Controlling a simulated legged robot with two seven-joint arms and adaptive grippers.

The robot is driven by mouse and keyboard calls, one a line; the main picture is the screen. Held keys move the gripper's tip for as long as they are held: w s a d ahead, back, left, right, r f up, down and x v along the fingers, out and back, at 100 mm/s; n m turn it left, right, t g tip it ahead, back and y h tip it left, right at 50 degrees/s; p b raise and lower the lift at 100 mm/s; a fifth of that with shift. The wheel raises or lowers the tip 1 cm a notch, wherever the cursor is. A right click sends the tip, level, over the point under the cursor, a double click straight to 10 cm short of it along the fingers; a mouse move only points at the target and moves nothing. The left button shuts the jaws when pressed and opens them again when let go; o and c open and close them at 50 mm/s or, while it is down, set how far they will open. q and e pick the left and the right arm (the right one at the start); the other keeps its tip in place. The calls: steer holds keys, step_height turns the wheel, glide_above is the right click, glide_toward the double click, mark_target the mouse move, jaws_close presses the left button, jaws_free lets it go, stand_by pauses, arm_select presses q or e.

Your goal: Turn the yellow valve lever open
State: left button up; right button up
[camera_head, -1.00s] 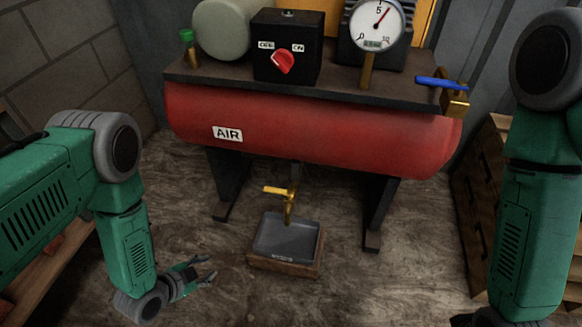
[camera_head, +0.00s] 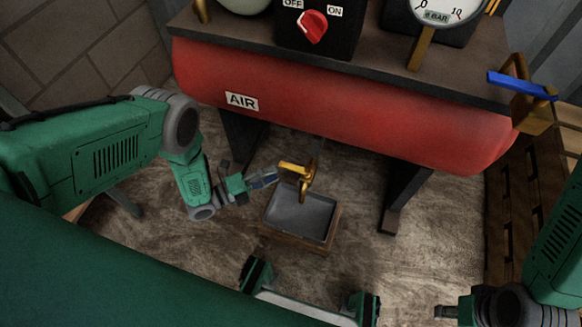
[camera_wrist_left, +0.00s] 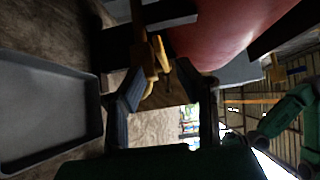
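The yellow valve lever (camera_head: 292,167) sticks out to the left from the brass drain valve (camera_head: 307,182) under the red air tank (camera_head: 340,110). My left gripper (camera_head: 268,177) is just left of the lever, with its fingers pointing at it. In the left wrist view the fingers (camera_wrist_left: 163,74) are spread, and the yellow lever (camera_wrist_left: 149,82) shows between their tips; I cannot tell whether they touch it. My right gripper (camera_head: 447,312) is low at the right, partly cut off, far from the valve, and its opening is unclear.
A grey tray (camera_head: 300,213) on a wooden base sits below the valve. Dark tank legs (camera_head: 402,200) stand on both sides. A blue-handled valve (camera_head: 520,86) and a red switch (camera_head: 312,26) are above. Wooden pallets (camera_head: 515,200) stand at the right.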

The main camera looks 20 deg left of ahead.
mark_target(290, 166)
arm_select(q)
steer(key=b+x, duration=0.1)
steer(key=x, duration=0.3)
steer(key=shift+w+d+f, duration=0.1)
steer(key=shift+w+d, duration=0.05)
steer(key=shift+w, duration=0.15)
steer(key=shift+w+d+b, duration=0.3)
steer(key=shift+w+d, duration=0.15)
steer(key=shift+d, duration=0.15)
jaws_close()
